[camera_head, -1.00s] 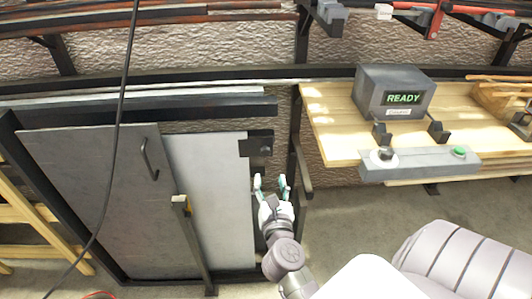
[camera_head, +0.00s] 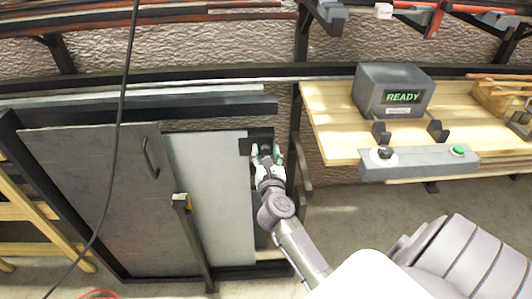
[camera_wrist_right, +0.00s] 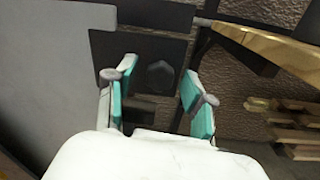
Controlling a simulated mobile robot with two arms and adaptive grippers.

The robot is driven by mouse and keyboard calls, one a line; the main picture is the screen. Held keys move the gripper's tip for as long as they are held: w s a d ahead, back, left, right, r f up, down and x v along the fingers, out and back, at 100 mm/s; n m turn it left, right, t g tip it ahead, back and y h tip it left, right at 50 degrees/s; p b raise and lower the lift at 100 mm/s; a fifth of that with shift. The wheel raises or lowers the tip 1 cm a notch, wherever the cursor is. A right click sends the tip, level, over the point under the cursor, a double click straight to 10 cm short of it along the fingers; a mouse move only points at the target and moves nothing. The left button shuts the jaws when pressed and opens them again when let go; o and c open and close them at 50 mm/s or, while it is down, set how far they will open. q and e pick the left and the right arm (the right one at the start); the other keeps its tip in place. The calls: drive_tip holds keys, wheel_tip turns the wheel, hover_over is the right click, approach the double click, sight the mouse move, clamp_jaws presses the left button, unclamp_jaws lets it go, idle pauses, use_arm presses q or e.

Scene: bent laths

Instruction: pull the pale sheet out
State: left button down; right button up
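The pale sheet (camera_head: 210,200) stands in a dark rack, partly behind a darker grey sheet (camera_head: 90,190) that has a handle (camera_head: 151,158). The pale sheet also shows in the right wrist view (camera_wrist_right: 45,80), at the left. A dark plate (camera_head: 246,147) is at its upper right corner, and in the wrist view the plate (camera_wrist_right: 120,20) has a dark rounded knob (camera_wrist_right: 160,74). My right gripper (camera_head: 267,154) is open in front of this plate. In the wrist view its teal fingers (camera_wrist_right: 160,92) are apart on either side of the knob; contact is not visible. My left gripper is out of view.
A wooden bench (camera_head: 330,125) with a READY box (camera_head: 393,90) and a button bar (camera_head: 420,162) is at the right. A black cable (camera_head: 118,130) hangs across the left.

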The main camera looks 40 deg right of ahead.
clamp_jaws()
drive_tip(key=s+d+p, duration=0.2)
drive_tip(key=s+d, duration=0.3)
drive_tip(key=d, duration=0.3)
drive_tip(key=shift+s+d, duration=0.2)
drive_tip(key=shift+s, duration=0.15)
drive_tip(key=shift+o, duration=0.5)
unclamp_jaws()
drive_tip(key=shift+a, duration=0.1)
drive_tip(key=v, duration=1.2)
